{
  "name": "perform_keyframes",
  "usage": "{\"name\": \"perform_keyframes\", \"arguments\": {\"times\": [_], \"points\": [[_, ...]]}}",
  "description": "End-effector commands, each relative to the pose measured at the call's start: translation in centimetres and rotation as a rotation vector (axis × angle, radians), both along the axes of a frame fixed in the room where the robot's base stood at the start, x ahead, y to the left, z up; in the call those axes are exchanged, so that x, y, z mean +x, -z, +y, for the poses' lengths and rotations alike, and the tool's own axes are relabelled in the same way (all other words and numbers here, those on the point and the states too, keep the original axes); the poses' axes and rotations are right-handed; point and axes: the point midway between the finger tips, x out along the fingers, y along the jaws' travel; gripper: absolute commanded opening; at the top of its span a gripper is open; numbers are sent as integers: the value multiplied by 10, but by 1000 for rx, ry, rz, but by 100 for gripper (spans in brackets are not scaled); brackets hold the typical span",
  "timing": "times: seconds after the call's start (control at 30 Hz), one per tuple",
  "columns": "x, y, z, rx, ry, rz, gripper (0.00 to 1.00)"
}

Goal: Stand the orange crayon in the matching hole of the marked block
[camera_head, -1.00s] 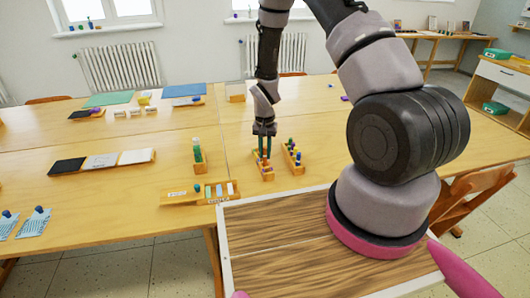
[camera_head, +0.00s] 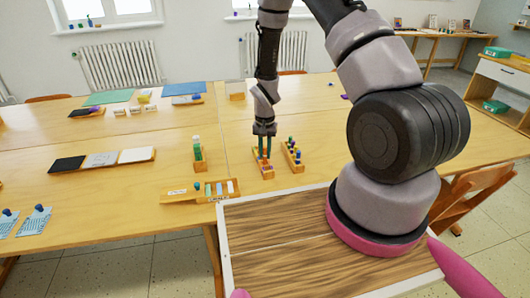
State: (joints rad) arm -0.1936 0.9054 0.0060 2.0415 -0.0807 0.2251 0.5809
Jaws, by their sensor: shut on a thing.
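My gripper (camera_head: 264,156) points straight down over a small wooden block (camera_head: 265,174) on the table. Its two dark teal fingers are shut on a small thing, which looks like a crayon. Its colour is too small to make out, and so is whether its lower end is in the block. A second wooden block (camera_head: 296,167) with several coloured pegs or crayons stands just to the right. I cannot read a mark on either block, and the fingers hide part of the nearer one.
A long wooden tray (camera_head: 172,199) with several coloured pieces lies front left. A block with a green and white upright piece (camera_head: 197,150) stands left of my gripper. Bare table lies right of the blocks.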

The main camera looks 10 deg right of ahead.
Motion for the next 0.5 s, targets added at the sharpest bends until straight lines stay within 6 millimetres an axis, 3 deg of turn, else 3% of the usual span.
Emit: {"name": "perform_keyframes", "arguments": {"times": [0.5], "points": [[0, 6, 0, 0, -1, 0, 0]]}}
